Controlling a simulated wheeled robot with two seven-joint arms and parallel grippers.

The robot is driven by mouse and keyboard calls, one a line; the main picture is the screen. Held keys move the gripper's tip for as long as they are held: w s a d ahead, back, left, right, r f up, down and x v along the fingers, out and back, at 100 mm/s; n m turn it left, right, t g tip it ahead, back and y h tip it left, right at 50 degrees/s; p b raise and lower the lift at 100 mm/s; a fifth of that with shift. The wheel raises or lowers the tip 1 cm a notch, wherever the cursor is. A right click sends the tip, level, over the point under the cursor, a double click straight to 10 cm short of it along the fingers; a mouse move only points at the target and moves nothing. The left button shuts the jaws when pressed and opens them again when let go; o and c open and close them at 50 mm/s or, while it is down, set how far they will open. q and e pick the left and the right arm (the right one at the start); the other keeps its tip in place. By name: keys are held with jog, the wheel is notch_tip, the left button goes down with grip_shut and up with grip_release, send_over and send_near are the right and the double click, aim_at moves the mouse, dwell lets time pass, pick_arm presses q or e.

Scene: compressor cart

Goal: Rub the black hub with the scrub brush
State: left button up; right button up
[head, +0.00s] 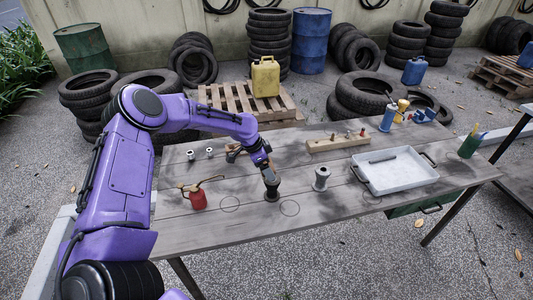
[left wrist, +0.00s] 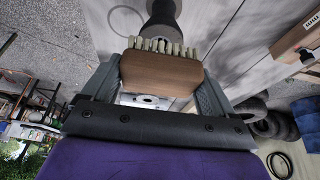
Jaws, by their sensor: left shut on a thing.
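My left gripper (head: 265,164) is just above the black hub, shut on the scrub brush (head: 268,174). In the left wrist view, the brush (left wrist: 162,72) has a brown wooden back between the two fingers, and its pale bristles point at the dark hub (left wrist: 162,20). The bristles overlap the hub's near end there; I cannot tell whether they touch it. My right gripper is not in view.
A white tray (head: 397,171) lies to the right, with a wooden peg block (head: 338,143) behind. Bottles stand at the back right, a green one (head: 469,145) at the right edge.

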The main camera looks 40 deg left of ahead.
pick_arm(q)
notch_tip(320, 180, up, 2)
jog(key=shift+r+p, duration=0.1)
jog(key=shift+p, duration=0.5)
jog(key=shift+d+r+p, duration=0.1)
jog(key=shift+r+p, duration=0.7)
jog(key=shift+r, duration=0.15)
